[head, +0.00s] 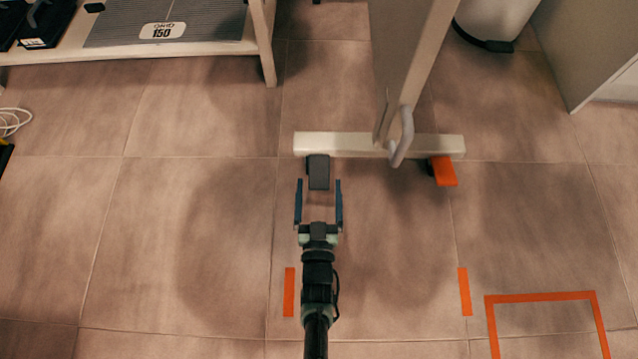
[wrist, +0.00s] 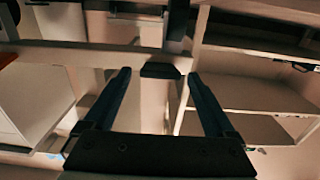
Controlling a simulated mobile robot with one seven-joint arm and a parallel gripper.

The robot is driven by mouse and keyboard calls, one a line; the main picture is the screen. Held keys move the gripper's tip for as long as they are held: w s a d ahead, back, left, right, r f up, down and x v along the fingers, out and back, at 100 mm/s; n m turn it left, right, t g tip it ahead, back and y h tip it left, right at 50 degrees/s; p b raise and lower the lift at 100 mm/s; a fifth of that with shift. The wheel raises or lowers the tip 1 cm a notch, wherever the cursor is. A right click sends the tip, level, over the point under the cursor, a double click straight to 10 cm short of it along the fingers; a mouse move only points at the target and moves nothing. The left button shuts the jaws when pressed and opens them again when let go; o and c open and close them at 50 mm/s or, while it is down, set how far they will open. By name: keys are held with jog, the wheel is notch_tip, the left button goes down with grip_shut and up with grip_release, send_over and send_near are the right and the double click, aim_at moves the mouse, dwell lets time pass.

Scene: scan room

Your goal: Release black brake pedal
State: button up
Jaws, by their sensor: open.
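The black brake pedal (head: 318,172) sticks out from the left part of the pale base bar (head: 340,145) of an upright stand, in the head view. My gripper (head: 319,190) is open, with its two blue fingers on either side of the pedal's near end in that view. In the wrist view, the dark pedal (wrist: 160,71) shows between and beyond the open fingertips (wrist: 157,76). I cannot tell whether the gripper touches it. An orange pedal (head: 443,171) sticks out from the right part of the same bar.
The stand's upright panel (head: 415,60) with a grey handle (head: 403,138) rises above the bar. A table (head: 190,50) is at the back left, a white bin (head: 497,20) and cabinet (head: 600,60) at the right. Orange tape (head: 289,292) marks the clear tiled floor.

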jog(key=shift+w, duration=1.05)
grip_shut()
